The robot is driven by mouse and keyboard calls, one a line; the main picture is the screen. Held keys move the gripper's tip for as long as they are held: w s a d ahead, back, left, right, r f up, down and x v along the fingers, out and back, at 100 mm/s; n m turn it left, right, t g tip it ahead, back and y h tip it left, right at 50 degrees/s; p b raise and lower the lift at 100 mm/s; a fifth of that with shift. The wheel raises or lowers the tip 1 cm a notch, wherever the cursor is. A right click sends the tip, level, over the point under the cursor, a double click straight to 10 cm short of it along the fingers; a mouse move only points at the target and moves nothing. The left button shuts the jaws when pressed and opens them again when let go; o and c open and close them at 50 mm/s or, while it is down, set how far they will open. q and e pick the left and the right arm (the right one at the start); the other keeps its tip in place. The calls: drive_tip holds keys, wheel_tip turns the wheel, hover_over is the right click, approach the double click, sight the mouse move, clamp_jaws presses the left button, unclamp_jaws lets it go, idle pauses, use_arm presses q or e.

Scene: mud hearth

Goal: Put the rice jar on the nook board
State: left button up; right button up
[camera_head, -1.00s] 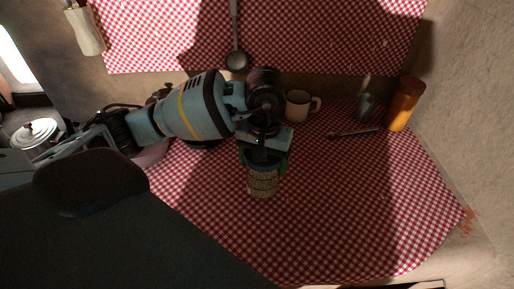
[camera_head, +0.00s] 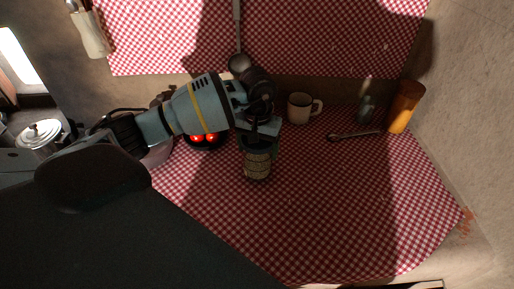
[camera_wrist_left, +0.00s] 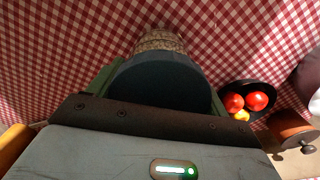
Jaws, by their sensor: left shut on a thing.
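The rice jar (camera_head: 257,166) has a pale, patterned body and a dark lid. My left gripper (camera_head: 258,145) is shut on it around the lid, seen from above. In the left wrist view the dark lid (camera_wrist_left: 165,82) sits between the green fingers, with the patterned body (camera_wrist_left: 160,40) beyond it. I cannot tell whether the jar's base touches the checked surface. A red-and-white checked surface (camera_head: 330,200) lies under and around the jar; I cannot pick out a separate nook board. My right gripper is not in view.
A cream mug (camera_head: 300,107), a spoon (camera_head: 355,134), a green bottle (camera_head: 366,112) and an orange cylinder (camera_head: 404,108) stand or lie at the back right. A dark bowl with red round things (camera_wrist_left: 247,100) is beside the jar. The front right is clear.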

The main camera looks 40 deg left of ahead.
use_arm(q)
drive_tip(key=shift+f, duration=0.35)
drive_tip(key=shift+f, duration=0.15)
drive_tip(key=o, duration=1.2)
drive_tip(key=shift+o, duration=0.2)
wheel_tip(320, 180, up, 12)
drive_tip(key=shift+r, duration=0.15)
